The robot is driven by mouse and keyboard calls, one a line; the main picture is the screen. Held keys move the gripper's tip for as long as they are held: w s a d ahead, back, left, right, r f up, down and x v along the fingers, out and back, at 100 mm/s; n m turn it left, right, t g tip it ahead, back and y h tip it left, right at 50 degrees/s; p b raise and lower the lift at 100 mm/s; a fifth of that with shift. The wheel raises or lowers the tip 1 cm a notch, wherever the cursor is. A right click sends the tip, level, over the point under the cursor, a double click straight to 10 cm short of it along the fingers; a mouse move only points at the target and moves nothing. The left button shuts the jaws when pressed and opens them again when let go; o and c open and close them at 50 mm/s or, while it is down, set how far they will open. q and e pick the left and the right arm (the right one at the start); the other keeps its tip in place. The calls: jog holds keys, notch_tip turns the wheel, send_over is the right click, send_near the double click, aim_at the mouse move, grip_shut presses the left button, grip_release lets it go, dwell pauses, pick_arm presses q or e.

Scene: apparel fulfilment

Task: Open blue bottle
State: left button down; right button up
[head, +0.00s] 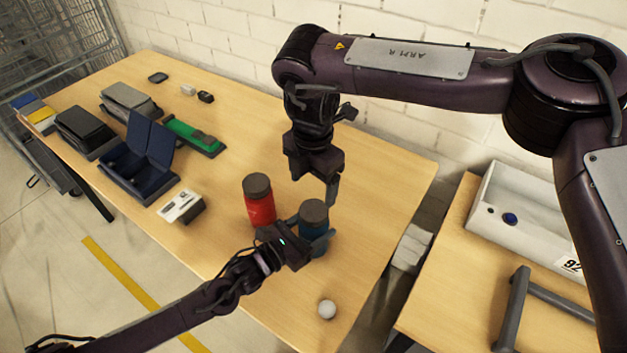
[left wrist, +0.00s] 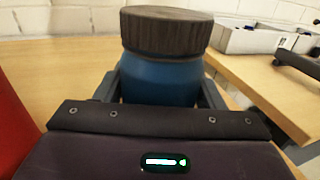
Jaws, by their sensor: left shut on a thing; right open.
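The blue bottle (head: 314,240) stands upright on the wooden table with its dark brown cap (head: 313,212) on. In the left wrist view the blue bottle (left wrist: 160,78) sits between the fingers, below the wide ribbed cap (left wrist: 166,30). My left gripper (head: 312,244) is shut on the bottle's body from the front left. My right gripper (head: 316,188) is open and empty, pointing down above and behind the bottle, apart from the cap. A red bottle (head: 260,205) with a similar dark cap stands just left of the blue one; its red side shows in the left wrist view (left wrist: 12,120).
A white ball (head: 327,309) lies near the table's front edge. A second table at the right bears a white bin (head: 520,220). The area right of the blue bottle is clear.

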aim_at(314, 210)
jog(key=m, duration=0.4)
jog(key=shift+m, duration=0.3)
jog(key=m, duration=0.6)
jog(key=shift+m, duration=0.3)
jog(key=m, duration=0.9)
jog(key=shift+d, duration=0.1)
jog(key=shift+f, duration=0.2)
notch_tip(314, 210, down, 8)
jog(key=shift+r, duration=0.2)
